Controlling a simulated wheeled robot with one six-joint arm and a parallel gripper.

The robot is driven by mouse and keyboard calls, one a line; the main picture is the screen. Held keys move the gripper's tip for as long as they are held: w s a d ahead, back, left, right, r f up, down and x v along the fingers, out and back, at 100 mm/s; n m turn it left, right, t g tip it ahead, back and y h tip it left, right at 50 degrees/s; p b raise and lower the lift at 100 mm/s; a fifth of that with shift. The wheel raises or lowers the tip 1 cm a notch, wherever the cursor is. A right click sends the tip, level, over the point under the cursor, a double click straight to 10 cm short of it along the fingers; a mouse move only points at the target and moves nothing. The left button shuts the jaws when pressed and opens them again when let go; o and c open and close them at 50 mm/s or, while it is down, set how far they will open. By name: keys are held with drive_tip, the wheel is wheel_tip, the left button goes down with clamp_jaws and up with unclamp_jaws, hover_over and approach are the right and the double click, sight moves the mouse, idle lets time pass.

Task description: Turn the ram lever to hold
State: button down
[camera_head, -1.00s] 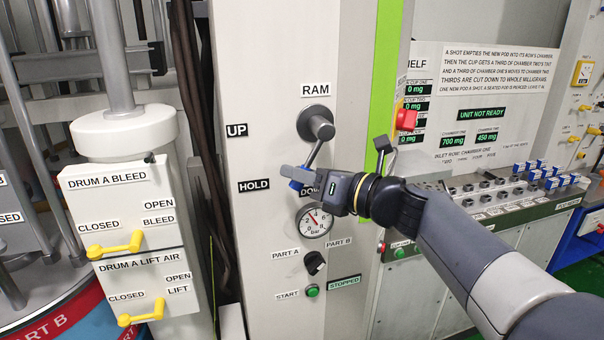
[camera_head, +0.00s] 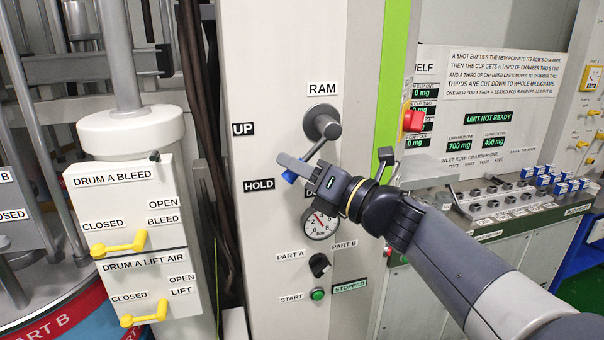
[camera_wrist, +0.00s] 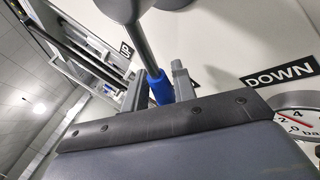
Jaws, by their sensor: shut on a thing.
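The ram lever (camera_head: 317,147) is a grey arm on a round hub below the RAM label (camera_head: 322,89), with a blue tip. It points down and to the left, between the HOLD label (camera_head: 259,185) and the DOWN label, which my gripper partly covers in the head view. My gripper (camera_head: 291,168) is shut on the lever's blue end. In the wrist view the blue grip (camera_wrist: 159,87) sits between the two fingers, and the DOWN label (camera_wrist: 280,75) is to their right.
A pressure gauge (camera_head: 319,223) is below my gripper. A black selector knob (camera_head: 319,265) and a green start button (camera_head: 317,293) are lower down. A red switch (camera_head: 413,121) juts out to the right. Drum boxes with yellow handles (camera_head: 120,244) stand at the left.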

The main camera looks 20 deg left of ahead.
drive_tip(key=c, duration=1.2)
unclamp_jaws()
drive_tip(key=shift+o, duration=0.2)
drive_tip(key=b+v, duration=0.1)
drive_tip(key=v, duration=0.9)
drive_tip(key=shift+s+d+b, duration=0.2)
drive_tip(key=shift+d+b, duration=0.1)
drive_tip(key=shift+d, duration=0.1)
drive_tip(key=shift+a, duration=0.15)
drive_tip(key=p+x, duration=0.1)
drive_tip(key=x, duration=1)
drive_tip(key=shift+p, duration=0.4)
drive_tip(key=shift+w+d+f+n+h, duration=0.15)
drive_tip(key=shift+d+f+n+h, duration=0.15)
drive_tip(key=shift+d+n, duration=0.1)
